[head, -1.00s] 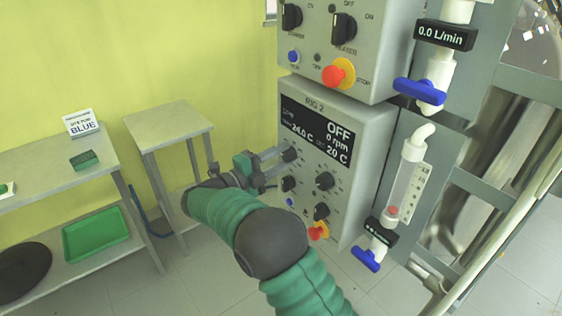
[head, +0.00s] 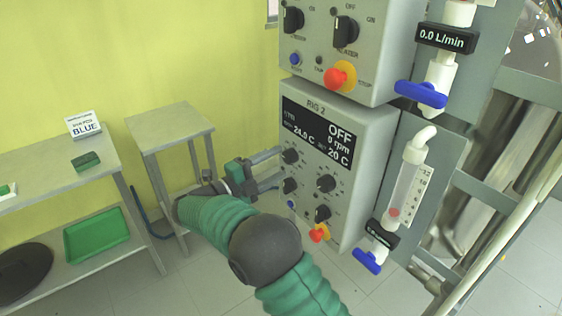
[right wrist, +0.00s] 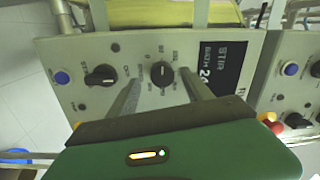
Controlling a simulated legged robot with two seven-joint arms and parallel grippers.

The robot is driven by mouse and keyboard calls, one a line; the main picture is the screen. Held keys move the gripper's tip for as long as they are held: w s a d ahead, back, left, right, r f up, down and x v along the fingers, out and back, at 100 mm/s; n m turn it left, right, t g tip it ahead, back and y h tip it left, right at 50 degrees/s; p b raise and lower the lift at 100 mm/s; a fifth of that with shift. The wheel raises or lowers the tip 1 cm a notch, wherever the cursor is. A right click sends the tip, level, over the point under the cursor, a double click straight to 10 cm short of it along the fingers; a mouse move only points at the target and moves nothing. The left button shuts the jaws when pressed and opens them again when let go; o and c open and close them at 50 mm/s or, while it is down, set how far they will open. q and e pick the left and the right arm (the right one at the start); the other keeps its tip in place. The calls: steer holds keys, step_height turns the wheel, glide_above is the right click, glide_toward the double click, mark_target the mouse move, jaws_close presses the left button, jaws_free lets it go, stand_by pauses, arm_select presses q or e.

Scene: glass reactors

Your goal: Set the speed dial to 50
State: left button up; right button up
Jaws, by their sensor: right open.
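The dial taken as the speed dial is the upper left black knob (head: 290,156) on the RIG 2 panel (head: 362,205). In the right wrist view this dial (right wrist: 162,75) has a white pointer mark and small labels around it, too small to read. My right gripper (head: 279,165) is open in front of the panel. In the right wrist view its fingers (right wrist: 158,72) lie on either side of the dial; whether they touch it I cannot tell. The display (head: 318,132) reads OFF, 0 rpm, 24.0 C and 20 C. My left gripper is not in view.
Other knobs (head: 326,184), a lower left switch (head: 289,185) and a red stop button (head: 318,234) are close by. Another control box (head: 345,60) sits above. Flow tubes with blue valves (head: 420,94) stand to the right. A small table (head: 168,125) is at the left.

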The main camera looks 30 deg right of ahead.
steer(key=s+a, duration=0.1)
steer(key=a, duration=1.3)
steer(key=shift+s+a+f+p, duration=0.25)
steer(key=shift+s+f+p, duration=0.05)
steer(key=shift+f+p, duration=0.05)
